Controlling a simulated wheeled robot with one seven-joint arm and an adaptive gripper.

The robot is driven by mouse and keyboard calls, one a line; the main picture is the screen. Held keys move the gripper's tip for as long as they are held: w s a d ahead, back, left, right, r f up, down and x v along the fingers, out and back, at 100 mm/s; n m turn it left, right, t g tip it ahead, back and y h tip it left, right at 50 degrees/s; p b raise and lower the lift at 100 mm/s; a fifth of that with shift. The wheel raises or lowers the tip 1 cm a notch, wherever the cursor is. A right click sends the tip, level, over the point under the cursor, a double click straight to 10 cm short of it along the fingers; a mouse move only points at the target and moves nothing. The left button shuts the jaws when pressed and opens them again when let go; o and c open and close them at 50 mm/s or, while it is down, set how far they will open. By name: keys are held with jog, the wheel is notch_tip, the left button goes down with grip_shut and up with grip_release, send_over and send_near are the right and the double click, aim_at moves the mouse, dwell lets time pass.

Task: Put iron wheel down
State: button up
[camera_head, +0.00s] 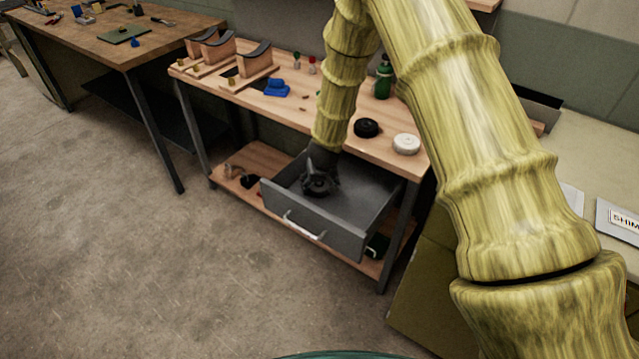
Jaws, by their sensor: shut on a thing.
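My gripper (319,178) points down into the open grey drawer (330,228) under the workbench. It is shut on a dark round wheel (318,187), which I take to be the iron wheel. The wheel is inside the drawer's outline; I cannot tell whether it touches the drawer floor. The gripper hides part of the wheel. A black wheel (367,127) and a white wheel (405,144) lie on the bench top, right of my arm.
The wooden workbench (300,105) also holds saddle-shaped stands (254,62), a blue object (276,88) and a green bottle (383,80). A lower shelf (262,158) lies beneath. Another table (110,45) stands at left. The floor in front is clear.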

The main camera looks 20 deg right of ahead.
dwell(0.3)
jog(key=o, duration=1.5)
jog(key=shift+v, duration=6.1)
